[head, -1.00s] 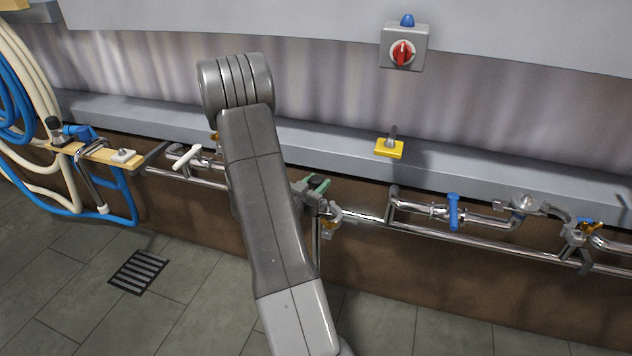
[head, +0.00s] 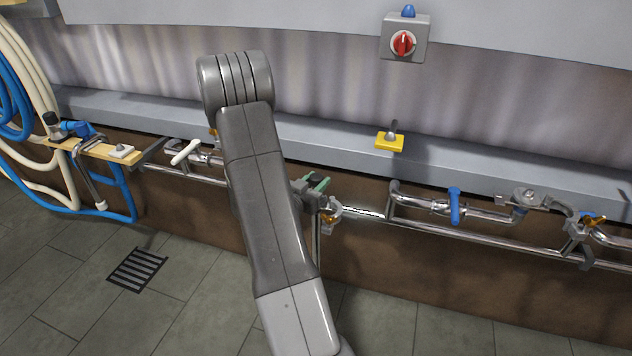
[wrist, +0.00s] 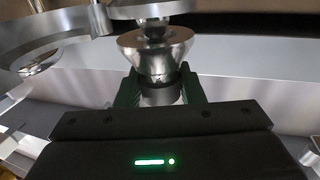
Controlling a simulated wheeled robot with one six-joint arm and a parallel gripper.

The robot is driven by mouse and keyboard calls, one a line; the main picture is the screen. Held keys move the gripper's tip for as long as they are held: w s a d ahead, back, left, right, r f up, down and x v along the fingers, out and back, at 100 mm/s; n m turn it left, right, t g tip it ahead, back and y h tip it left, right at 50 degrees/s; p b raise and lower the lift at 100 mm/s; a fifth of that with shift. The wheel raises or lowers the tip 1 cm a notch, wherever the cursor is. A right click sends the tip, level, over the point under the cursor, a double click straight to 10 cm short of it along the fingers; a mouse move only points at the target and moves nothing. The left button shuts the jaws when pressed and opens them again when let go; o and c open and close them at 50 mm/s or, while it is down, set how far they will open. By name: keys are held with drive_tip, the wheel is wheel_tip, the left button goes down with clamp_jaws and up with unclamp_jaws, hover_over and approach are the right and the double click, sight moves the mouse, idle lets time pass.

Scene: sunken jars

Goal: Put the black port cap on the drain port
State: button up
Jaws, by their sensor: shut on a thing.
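My gripper (head: 318,186) is at the pipe run just right of my forearm. In the wrist view its green fingers (wrist: 158,92) are shut on a silver flared fitting (wrist: 155,62). A round metal disc (wrist: 150,10) is just beyond the fitting's wide end; I cannot tell whether they touch. A curved metal clamp (wrist: 50,42) is beside them at left.
A blue-handled valve (head: 454,206) and another clamp (head: 577,230) are on the pipe at right. A white-handled valve (head: 186,152) and a wooden shelf (head: 85,150) are at left. A yellow block (head: 389,141) sits on the grey ledge. The floor around the drain grate (head: 138,270) is clear.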

drive_tip(key=shift+f, duration=0.4)
drive_tip(key=shift+f+b, duration=0.3)
drive_tip(key=shift+b, duration=0.25)
drive_tip(key=o, duration=1.1)
drive_tip(key=shift+o, duration=0.2)
drive_tip(key=p+v, duration=0.2)
drive_tip(key=v, duration=1.2)
drive_tip(key=shift+d, duration=0.1)
